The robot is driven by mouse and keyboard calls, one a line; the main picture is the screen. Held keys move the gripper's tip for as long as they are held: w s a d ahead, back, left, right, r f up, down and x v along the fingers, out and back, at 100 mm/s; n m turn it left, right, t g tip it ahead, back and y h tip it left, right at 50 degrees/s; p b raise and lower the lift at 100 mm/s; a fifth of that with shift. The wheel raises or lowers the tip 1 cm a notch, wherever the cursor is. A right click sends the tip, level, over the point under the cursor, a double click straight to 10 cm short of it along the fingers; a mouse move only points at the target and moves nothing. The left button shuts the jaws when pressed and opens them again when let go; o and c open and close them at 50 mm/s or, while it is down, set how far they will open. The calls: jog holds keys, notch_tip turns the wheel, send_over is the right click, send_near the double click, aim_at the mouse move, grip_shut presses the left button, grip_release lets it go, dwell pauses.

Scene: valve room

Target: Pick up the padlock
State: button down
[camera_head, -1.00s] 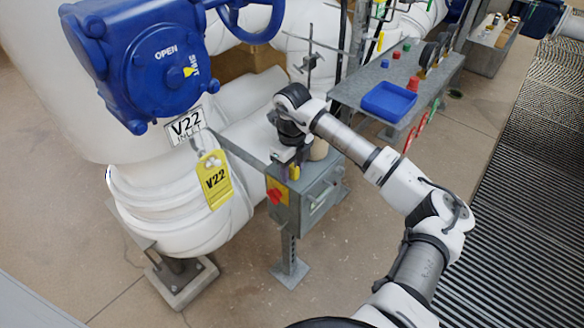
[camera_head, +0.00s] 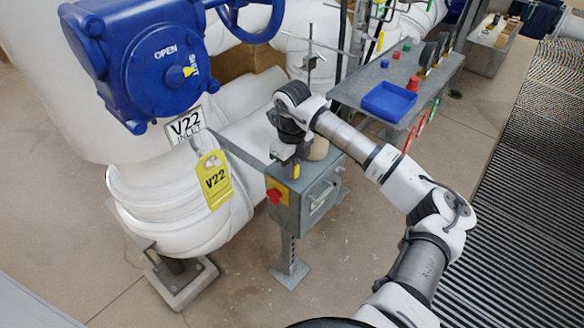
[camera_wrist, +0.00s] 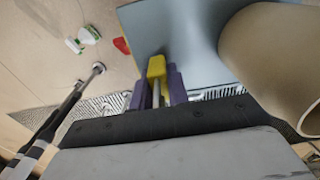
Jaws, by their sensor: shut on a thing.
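The padlock has a yellow body (camera_wrist: 157,67) and a pale metal shackle in the wrist view. It sits between the two purple fingers of my gripper (camera_wrist: 157,88), which is shut on it. In the head view my gripper (camera_head: 289,168) points down at the top of a grey control box, and a small bit of yellow shows at its fingers. The arm hides most of the padlock there. I cannot tell whether the padlock still touches the box.
A beige cylinder (camera_wrist: 275,55) stands close to the right of my fingers. The grey box (camera_head: 310,197) carries a red knob (camera_head: 274,196). A blue tray (camera_head: 389,100) lies on the bench behind. White pipework with a blue valve actuator (camera_head: 150,62) is at left.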

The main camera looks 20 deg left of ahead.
jog(key=shift+r, duration=0.5)
jog(key=shift+a+r+b, duration=0.2)
jog(key=shift+r+b, duration=0.15)
jog(key=shift+r, duration=0.6)
jog(key=w+a+b, duration=0.1)
jog(key=w+a, duration=0.2)
jog(key=a, duration=0.5)
jog(key=w+a+b, duration=0.1)
jog(key=w+a, duration=0.2)
jog(key=a, duration=0.5)
jog(key=shift+a, duration=0.25)
